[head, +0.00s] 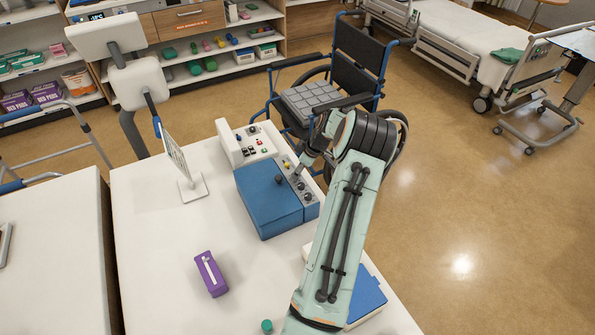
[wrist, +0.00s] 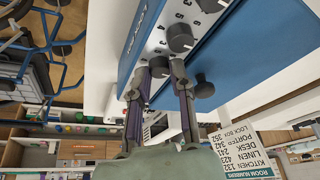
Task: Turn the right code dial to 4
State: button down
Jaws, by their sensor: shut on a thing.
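The blue lock box (head: 265,205) stands on the white table in the head view. Its sloped grey panel (wrist: 150,45) carries a row of dark round dials with printed numbers. In the wrist view my gripper (wrist: 160,74) is shut on the end dial (wrist: 159,66), one finger on each side of it. A neighbouring dial (wrist: 180,38) and another dial (wrist: 210,4) show beyond it, free of the fingers. The fingers partly hide the gripped dial, and I cannot read where it points. In the head view my arm hides part of the table.
A dark knob (wrist: 203,86) sticks out of the box's blue lid beside the right finger. A white switch panel (head: 247,146) stands behind the box. A number sheet (head: 176,155) stands to the left. A purple box (head: 211,273) lies nearer on the table.

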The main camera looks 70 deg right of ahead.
jog(key=m, duration=0.2)
jog(key=m+h, duration=0.1)
jog(key=m, duration=0.1)
jog(key=shift+w+a+h, duration=0.1)
jog(key=shift+a+h, duration=0.05)
jog(key=shift+h, duration=0.15)
jog(key=shift+a+m+g+h, duration=0.1)
jog(key=shift+m+g+h, duration=0.5)
jog(key=shift+m, duration=1.3)
jog(key=c, duration=1)
grip_release()
